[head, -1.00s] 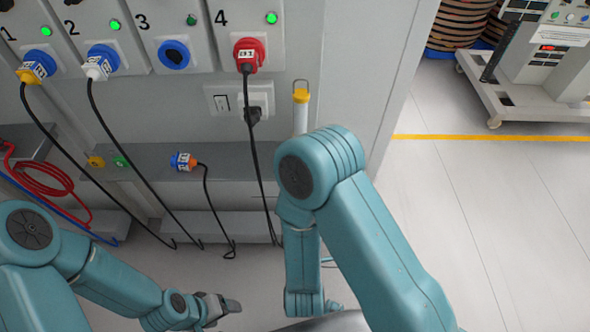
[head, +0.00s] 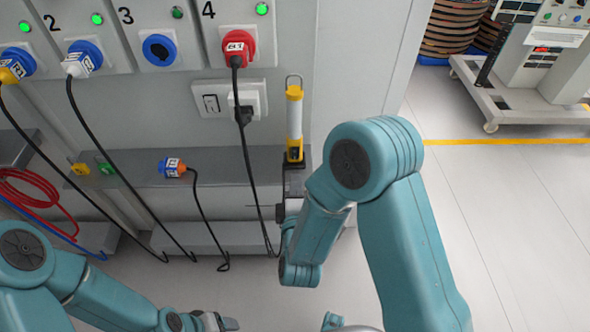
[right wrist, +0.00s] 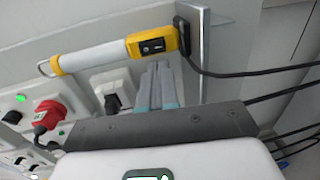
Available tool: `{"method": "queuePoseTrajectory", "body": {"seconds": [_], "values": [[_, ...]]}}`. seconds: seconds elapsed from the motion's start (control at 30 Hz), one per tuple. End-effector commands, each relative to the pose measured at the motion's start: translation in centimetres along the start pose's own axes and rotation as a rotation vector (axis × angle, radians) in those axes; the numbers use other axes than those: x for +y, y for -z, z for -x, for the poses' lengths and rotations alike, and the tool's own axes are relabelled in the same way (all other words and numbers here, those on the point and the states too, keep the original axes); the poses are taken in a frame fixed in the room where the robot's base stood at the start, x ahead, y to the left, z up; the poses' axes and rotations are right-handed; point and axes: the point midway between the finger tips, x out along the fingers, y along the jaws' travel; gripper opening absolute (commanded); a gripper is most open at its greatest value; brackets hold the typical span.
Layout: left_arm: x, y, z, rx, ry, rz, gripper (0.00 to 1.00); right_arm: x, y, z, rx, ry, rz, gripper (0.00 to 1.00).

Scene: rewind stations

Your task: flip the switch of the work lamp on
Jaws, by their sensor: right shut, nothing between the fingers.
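The work lamp (head: 294,120) is a white tube with a yellow cap and a yellow lower body, upright against the grey cabinet. In the right wrist view its yellow body (right wrist: 174,39) carries a black rocker switch (right wrist: 152,46); I cannot tell which way it is tipped. My right gripper (head: 292,184) is just below the lamp in the head view. In the right wrist view its fingers (right wrist: 160,68) are shut and empty, their tips beside the switch; contact cannot be told. My left gripper (head: 224,322) is at the bottom edge, partly cut off, away from the lamp.
A white wall socket with a switch (head: 211,103) and a black plug (head: 244,112) is left of the lamp. A red plug (head: 238,45) sits above, its black cable hanging past the ledge (head: 225,160). A loose blue-orange plug (head: 173,167) lies on the ledge.

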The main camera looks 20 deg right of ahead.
Motion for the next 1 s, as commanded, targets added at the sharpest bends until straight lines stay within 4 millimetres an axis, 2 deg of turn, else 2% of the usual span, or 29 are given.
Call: {"method": "queuePoseTrajectory", "body": {"seconds": [0.1, 0.33, 0.5, 0.83, 1.0], "values": [[-0.1, 0.0, -0.2, 0.0, 0.0, 0.0, 0.69, 0.0, -0.1, -2.5, -0.005, -0.002, -0.004, 0.0], [-0.2, 0.0, -0.5, -0.001, 0.0, 0.0, 0.69, -0.1, 0.0, -5.5, -0.001, 0.0, -0.001, 0.0], [-0.2, 0.0, -0.5, -0.001, 0.0, 0.0, 0.69, 0.0, 0.0, -6.3, 0.0, 0.001, 0.0, 0.0], [-0.2, 0.0, -0.7, -0.001, 0.0, 0.0, 0.69, -0.1, 0.0, -6.3, 0.001, -0.001, 0.0, 0.0], [-0.9, 0.0, -2.5, 0.0, 0.0, 0.0, 0.69, -0.8, 0.0, -6.8, 0.001, -0.042, -0.001, 0.0]]}}
